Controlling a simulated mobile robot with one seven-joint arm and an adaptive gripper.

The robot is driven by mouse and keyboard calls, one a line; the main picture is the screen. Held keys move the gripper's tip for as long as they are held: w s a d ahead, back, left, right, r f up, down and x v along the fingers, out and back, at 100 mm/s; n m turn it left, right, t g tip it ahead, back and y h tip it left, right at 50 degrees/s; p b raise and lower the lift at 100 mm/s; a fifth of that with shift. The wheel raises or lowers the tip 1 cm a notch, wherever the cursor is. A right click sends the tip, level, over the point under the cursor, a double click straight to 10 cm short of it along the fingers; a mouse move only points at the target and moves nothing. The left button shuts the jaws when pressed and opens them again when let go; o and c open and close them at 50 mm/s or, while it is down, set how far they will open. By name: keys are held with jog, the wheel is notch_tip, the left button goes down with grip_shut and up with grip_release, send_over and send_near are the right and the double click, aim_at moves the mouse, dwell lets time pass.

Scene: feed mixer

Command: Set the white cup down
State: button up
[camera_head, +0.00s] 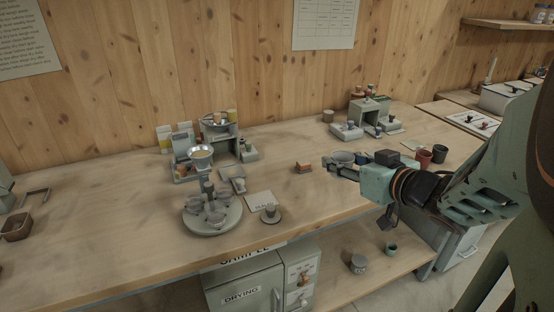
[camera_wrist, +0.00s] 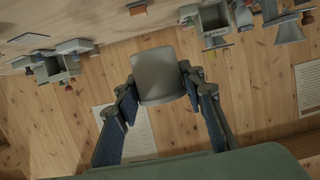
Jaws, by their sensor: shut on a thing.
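The white cup (camera_head: 343,157) is held at the tip of my gripper (camera_head: 342,168), above the right half of the workbench. In the wrist view the cup (camera_wrist: 157,76) looks pale grey and sits between the two fingers of my gripper (camera_wrist: 157,85), which touch its sides. The cup appears clear of the bench top. Its inside and contents cannot be made out.
The wooden workbench (camera_head: 110,232) has much bare top at left. A round stand with several cups (camera_head: 212,216) is left of my gripper.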

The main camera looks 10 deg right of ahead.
jog(key=w+a+f+b, duration=0.4)
jog(key=w+a+f, duration=0.1)
jog(key=w, duration=0.2)
jog(key=b, duration=0.2)
send_over(298, 190)
jog(key=f, duration=0.4)
jog(key=shift+s+d+f, duration=0.1)
jog(key=shift+s+d, duration=0.1)
jog(key=shift+s, duration=0.15)
jog(key=shift+w+a+f, duration=0.1)
jog(key=shift+w+f, duration=0.05)
jog(key=shift+f, duration=0.05)
jog(key=shift+w+a+f+b, duration=0.1)
jog(key=shift+w+f+b, duration=0.1)
jog(key=shift+f+b, duration=1.1)
jog(key=shift+f+p, duration=0.3)
jog(key=shift+f, duration=0.2)
jog(key=shift+f, duration=0.15)
jog(key=o, duration=0.9)
jog(key=shift+o, duration=0.2)
